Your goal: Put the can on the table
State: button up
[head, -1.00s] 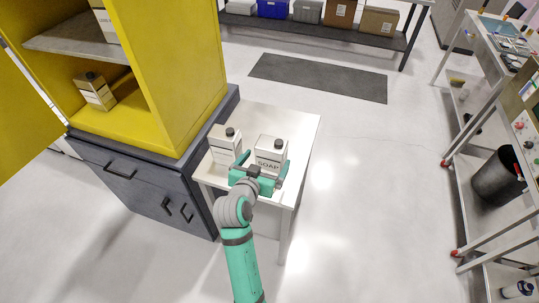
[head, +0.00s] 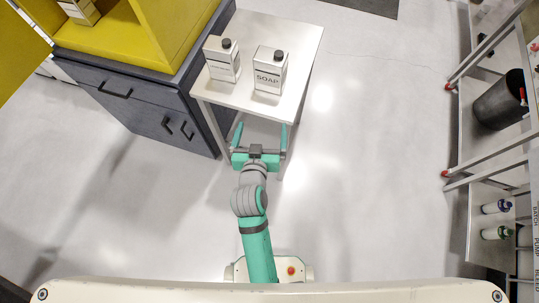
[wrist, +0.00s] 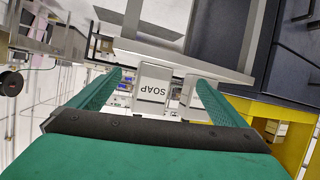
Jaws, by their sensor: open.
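Two white cans with dark caps stand upright on the small white table (head: 300,45). The can labelled SOAP (head: 269,75) is on the right, and another can (head: 222,62) is on the left near the cabinet. My gripper (head: 261,130) is open and empty, just in front of the table's near edge and apart from both cans. In the wrist view the SOAP can (wrist: 152,88) shows upside down between the open fingers, farther off. The second can (wrist: 195,105) is partly hidden behind a finger.
A yellow cabinet (head: 150,40) on a dark drawer base (head: 150,115) stands left of the table, with another carton (head: 78,10) inside. Shelving with a black bin (head: 500,100) and bottles (head: 497,207) is at the right. The floor between is clear.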

jog(key=s+f+n+y, duration=0.1)
jog(key=s+f+y, duration=0.15)
jog(key=s, duration=1.15)
jog(key=s+d+r+t, duration=0.1)
jog(key=s+r, duration=0.1)
jog(key=s, duration=0.4)
jog(key=s+d+r+h, duration=0.1)
jog(key=s+r, duration=0.1)
jog(key=s, duration=0.5)
jog(key=shift+s+d+r+m+t, duration=0.15)
jog(key=shift+d+r+m+t, duration=0.15)
jog(key=shift+m+t, duration=0.1)
